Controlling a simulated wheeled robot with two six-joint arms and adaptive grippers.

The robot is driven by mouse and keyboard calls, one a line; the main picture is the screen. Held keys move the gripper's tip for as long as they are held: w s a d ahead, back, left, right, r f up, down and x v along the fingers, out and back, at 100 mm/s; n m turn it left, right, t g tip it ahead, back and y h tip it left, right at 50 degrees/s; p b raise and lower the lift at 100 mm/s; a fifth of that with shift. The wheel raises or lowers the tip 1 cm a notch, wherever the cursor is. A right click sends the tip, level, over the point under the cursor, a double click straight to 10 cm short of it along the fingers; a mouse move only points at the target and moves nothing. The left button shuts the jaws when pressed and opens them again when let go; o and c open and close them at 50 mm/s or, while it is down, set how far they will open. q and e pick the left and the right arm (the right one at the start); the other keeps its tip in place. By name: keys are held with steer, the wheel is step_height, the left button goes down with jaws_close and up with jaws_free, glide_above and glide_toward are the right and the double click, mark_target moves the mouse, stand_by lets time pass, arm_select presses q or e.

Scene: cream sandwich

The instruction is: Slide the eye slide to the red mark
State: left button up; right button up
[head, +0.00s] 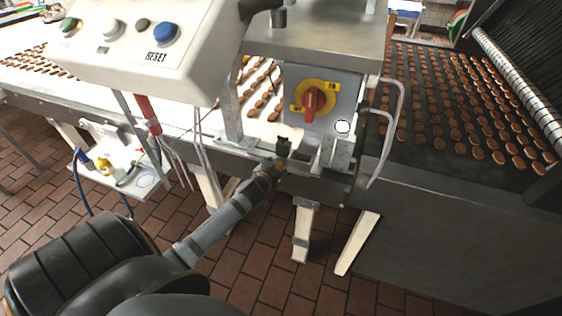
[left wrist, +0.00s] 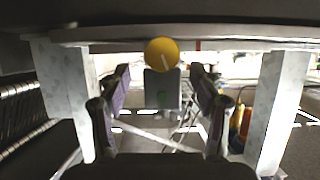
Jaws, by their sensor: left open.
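The eye slide (left wrist: 162,88) appears to be the grey block with a round yellow knob (left wrist: 162,53) at its top, seen in the left wrist view. A thin red mark (left wrist: 198,45) shows on the pale rail, a little to the right of the knob. My left gripper (left wrist: 160,80) is open, with one finger on each side of the block and visible gaps to it. In the head view my left gripper (head: 279,158) is at the machine's front edge, below the switch box; the slide is hard to make out there.
A grey box with a red and yellow rotary switch (head: 311,103) is just above the gripper. A bent metal guard rail (head: 389,130) stands to its right. A white control panel (head: 150,40) overhangs at upper left. Rows of biscuits lie on the dark conveyor (head: 430,165) at right.

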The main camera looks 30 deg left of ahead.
arm_select(q)
steer(key=shift+x, duration=0.9)
steer(key=shift+a, duration=0.15)
steer(key=shift+s, duration=0.1)
jaws_close()
